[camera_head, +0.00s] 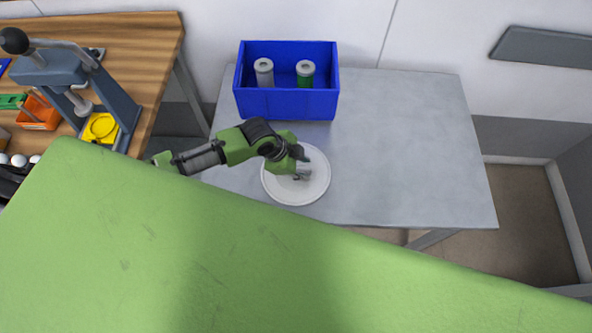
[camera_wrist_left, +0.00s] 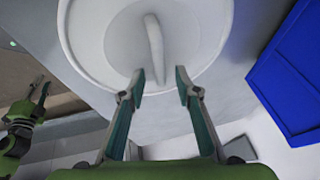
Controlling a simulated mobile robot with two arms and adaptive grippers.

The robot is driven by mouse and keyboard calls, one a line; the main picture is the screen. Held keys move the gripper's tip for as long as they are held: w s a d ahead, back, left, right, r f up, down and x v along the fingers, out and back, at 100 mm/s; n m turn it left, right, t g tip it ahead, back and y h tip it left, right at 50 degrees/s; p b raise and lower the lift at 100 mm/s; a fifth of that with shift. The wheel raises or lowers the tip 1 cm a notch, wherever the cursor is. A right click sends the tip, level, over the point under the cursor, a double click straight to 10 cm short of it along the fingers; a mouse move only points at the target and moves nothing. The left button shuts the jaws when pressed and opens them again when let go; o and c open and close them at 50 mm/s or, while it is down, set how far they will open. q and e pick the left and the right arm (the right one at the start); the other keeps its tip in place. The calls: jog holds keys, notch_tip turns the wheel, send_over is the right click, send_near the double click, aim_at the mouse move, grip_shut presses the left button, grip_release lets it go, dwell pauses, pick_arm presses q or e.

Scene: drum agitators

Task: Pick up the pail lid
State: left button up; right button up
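The pail lid (camera_head: 318,187) is a round white disc lying on the grey table, in front of the blue crate. In the left wrist view the lid (camera_wrist_left: 95,45) fills the top middle, with a narrow raised white handle (camera_wrist_left: 154,45) across its centre. My left gripper (camera_head: 304,167) is over the lid.
The blue crate (camera_head: 285,104) holds two capped containers, one grey-white (camera_head: 264,75) and one green (camera_head: 305,76). The grey table (camera_head: 410,140) is clear to the right. A wooden bench (camera_head: 140,40) with a press (camera_head: 75,75) stands at the left.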

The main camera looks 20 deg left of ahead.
pick_arm(q)
grip_shut()
jog(key=shift+r, duration=0.1)
